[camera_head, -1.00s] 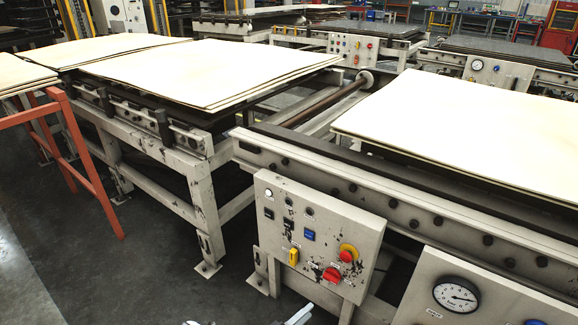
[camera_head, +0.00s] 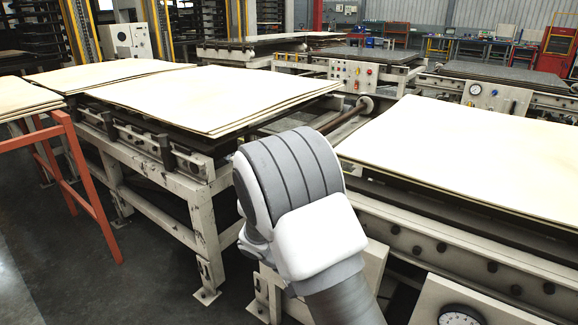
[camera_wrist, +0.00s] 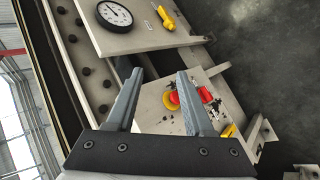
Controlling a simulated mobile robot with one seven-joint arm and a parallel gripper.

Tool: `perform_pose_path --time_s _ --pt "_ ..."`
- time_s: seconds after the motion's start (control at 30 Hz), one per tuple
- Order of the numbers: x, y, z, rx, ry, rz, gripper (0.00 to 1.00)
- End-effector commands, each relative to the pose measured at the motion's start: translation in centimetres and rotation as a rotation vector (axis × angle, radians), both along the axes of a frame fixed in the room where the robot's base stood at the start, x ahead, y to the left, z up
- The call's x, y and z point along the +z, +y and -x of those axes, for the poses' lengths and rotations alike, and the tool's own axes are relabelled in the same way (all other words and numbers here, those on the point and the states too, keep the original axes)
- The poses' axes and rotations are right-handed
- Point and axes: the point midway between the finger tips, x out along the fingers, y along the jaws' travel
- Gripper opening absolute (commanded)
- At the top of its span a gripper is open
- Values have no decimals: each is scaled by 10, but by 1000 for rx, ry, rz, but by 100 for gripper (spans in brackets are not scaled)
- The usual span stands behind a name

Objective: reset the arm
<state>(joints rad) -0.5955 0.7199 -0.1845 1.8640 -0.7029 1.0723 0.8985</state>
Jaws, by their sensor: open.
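My gripper (camera_wrist: 160,72) is in the wrist view, its two grey fingers apart with nothing held between them. Beyond the fingers is the press control panel (camera_wrist: 153,112), with a red and yellow stop button (camera_wrist: 172,100) seen between them. In the head view my white and grey arm stands in front of that control panel (camera_head: 372,270) and hides most of it. My gripper's fingers do not show in the head view.
A panel with a gauge (camera_wrist: 115,14) and a yellow handle (camera_wrist: 166,17) lies beyond the fingers. Pale sheets (camera_head: 470,150) rest on the right press bed; more sheets (camera_head: 205,95) lie on the left table. An orange frame (camera_head: 90,185) stands left. Dark floor (camera_head: 120,285) is open at lower left.

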Motion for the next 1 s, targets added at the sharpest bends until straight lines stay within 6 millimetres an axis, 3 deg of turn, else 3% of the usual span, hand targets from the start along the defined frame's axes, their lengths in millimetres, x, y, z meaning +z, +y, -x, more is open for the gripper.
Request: perform_pose_path --time_s 0.1,0.5,1.0 --pt "34 -9 11 -36 -3 -103 52" --pt "126 -33 63 -69 -60 -422 52" --pt "207 -47 146 30 -268 -714 52"
